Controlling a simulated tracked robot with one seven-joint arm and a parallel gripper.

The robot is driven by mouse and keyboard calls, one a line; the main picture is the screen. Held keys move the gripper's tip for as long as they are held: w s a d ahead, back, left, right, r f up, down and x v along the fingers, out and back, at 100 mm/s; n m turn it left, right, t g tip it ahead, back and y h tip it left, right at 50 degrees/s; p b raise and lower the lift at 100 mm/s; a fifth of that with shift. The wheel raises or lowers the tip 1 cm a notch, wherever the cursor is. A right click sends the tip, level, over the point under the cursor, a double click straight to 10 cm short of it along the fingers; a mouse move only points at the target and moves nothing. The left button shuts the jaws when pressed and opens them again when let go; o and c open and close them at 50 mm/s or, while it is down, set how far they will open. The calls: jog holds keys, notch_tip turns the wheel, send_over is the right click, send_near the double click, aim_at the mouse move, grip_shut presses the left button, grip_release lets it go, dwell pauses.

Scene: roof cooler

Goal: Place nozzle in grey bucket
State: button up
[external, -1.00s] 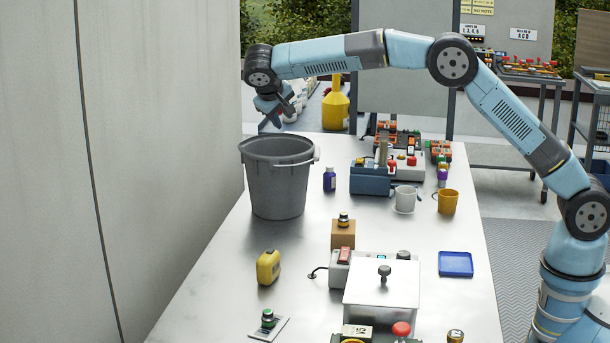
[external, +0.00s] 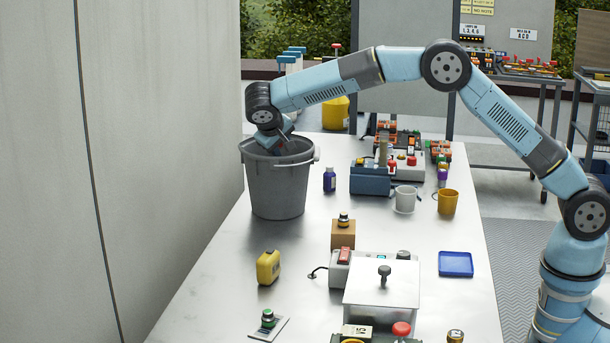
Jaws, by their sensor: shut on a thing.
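The grey bucket (external: 277,190) stands upright at the far left of the metal table, with its handle along the right side of the rim. My gripper (external: 281,149) points down into its mouth. The fingertips are low, at or below the rim level, and partly hidden by the bucket's near wall. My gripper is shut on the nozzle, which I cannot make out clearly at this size. The inside bottom of the bucket is hidden.
A blue bottle (external: 330,180) stands just right of the bucket. A white mug (external: 405,199), an orange mug (external: 448,202) and a blue tray (external: 456,263) are further right. A yellow object (external: 268,267) stands nearer. A wall (external: 120,150) runs along the left.

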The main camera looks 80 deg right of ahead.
jog(key=shift+f, duration=0.55)
jog(key=o, duration=1.1)
jog(key=shift+r, duration=3.5)
